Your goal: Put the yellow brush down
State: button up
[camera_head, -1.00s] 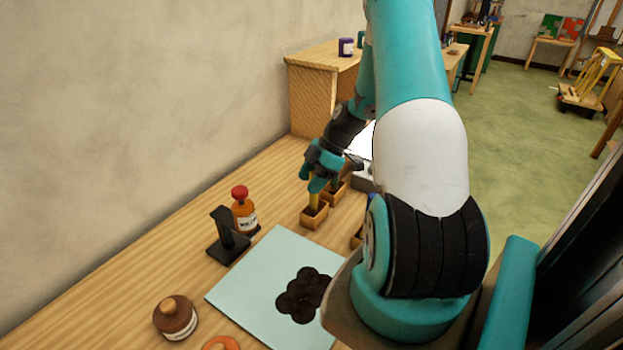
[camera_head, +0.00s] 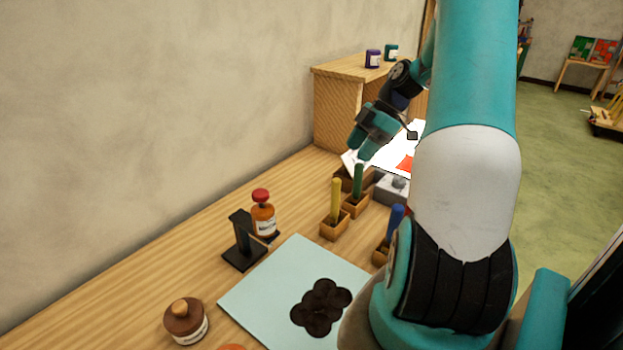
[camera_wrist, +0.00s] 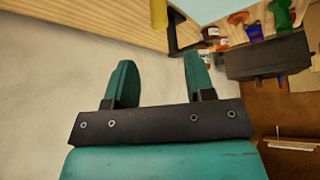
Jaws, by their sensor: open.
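The yellow brush (camera_head: 336,200) stands upright in a small wooden holder (camera_head: 334,229) on the table. Its yellow handle (camera_wrist: 159,14) also shows at the top edge of the wrist view, beyond the fingertips. My gripper (camera_head: 357,148) is up and behind the brush, apart from it. In the wrist view my gripper's two teal fingers (camera_wrist: 157,80) are spread wide with nothing between them.
A green brush (camera_head: 358,181) and a blue brush (camera_head: 396,220) stand in holders to the right. A red-capped bottle (camera_head: 263,214), a black stand (camera_head: 241,243), a pale blue sheet (camera_head: 265,285) with dark discs and a brown-lidded jar (camera_head: 186,322) share the table.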

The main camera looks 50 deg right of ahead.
jog(key=w+a+r+m+g, duration=0.1)
jog(key=a+r, duration=0.3)
jog(key=a, duration=1)
jog(key=w+a+r+m+g, duration=0.15)
jog(key=a+r, duration=0.25)
jog(key=a, duration=1)
jog(key=s+a+r+m+h, duration=0.1)
jog(key=s+a+m, duration=0.1)
jog(key=s+a, duration=1.2)
jog(key=shift+s+a+m+g+h, duration=0.25)
jog(key=shift+a+m+g+h, duration=0.1)
jog(key=shift+a+g, duration=0.1)
